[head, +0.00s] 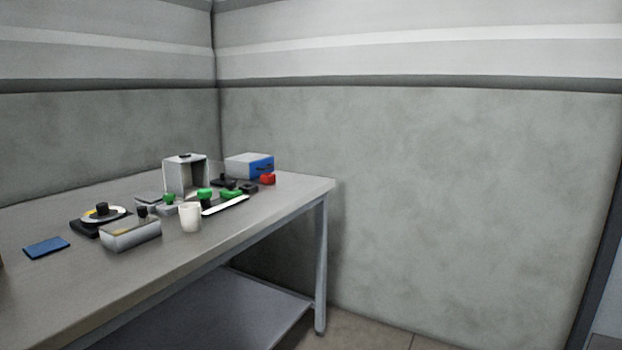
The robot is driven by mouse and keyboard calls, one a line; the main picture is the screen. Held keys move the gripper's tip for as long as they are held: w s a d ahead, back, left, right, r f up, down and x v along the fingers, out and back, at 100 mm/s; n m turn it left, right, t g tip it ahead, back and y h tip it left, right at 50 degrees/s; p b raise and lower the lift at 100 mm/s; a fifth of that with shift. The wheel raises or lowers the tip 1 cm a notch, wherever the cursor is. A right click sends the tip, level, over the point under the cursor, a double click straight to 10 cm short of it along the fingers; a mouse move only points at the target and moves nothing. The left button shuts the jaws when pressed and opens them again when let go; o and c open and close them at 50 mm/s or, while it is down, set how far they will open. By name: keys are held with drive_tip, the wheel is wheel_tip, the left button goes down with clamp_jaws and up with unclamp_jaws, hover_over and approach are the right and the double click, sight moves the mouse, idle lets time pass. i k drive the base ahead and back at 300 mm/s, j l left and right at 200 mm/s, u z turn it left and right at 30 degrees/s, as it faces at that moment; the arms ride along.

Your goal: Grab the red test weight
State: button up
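A small red block (267,179), which looks like the red test weight, sits on the grey table near its far right corner. It stands at the front right of a blue and grey box (249,166). It is too small to make out details. My gripper is not in view.
The table (285,215) also holds a grey open-sided housing (185,175), a white cup (190,217), green-topped items (205,194), a white strip (226,205), a grey box (131,235), a reel on a black base (103,213) and a blue pad (46,247). Walls stand behind.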

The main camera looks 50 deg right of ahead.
sight(268, 178)
drive_tip(key=z, duration=1.25)
drive_tip(key=i+l+u, duration=0.35)
drive_tip(key=i+l, duration=1.05)
drive_tip(key=l, duration=0.15)
drive_tip(key=i, duration=0.7)
drive_tip(key=j+u, duration=0.05)
